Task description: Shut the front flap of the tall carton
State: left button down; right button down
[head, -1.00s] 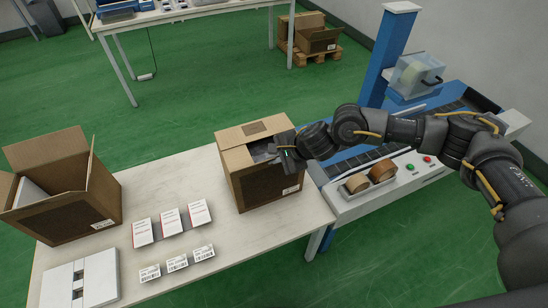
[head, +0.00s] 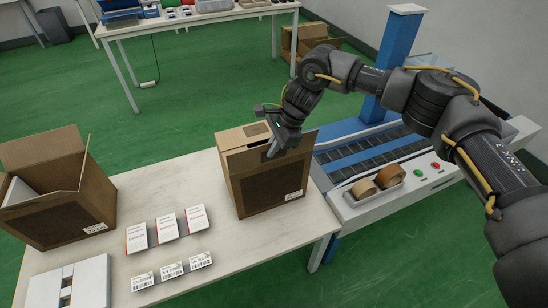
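The tall carton (head: 242,192) stands upright on the table near its right end, a dark panel and a small white label on its front. Part of its top is covered by brown cardboard (head: 236,138). A front flap (head: 300,146) stands up along the front top edge, partly hidden by my gripper. My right gripper (head: 272,152) points down at the carton's top, its fingers against or very close to the flap; I cannot tell whether they touch it. The finger gap is too small to judge. My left gripper is not in view.
An open carton (head: 62,212) stands at the table's left. Several small white boxes (head: 167,228) and a white panel (head: 93,284) lie on the table (head: 190,172). A roller conveyor (head: 365,150) with tape rolls (head: 388,176) and a blue post (head: 396,60) is at right.

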jog(key=shift+w+a+g+b, duration=0.15)
jog(key=shift+w+g+b, duration=0.15)
jog(key=shift+b, duration=0.05)
jog(key=shift+w+g, duration=0.15)
jog(key=shift+g, duration=0.15)
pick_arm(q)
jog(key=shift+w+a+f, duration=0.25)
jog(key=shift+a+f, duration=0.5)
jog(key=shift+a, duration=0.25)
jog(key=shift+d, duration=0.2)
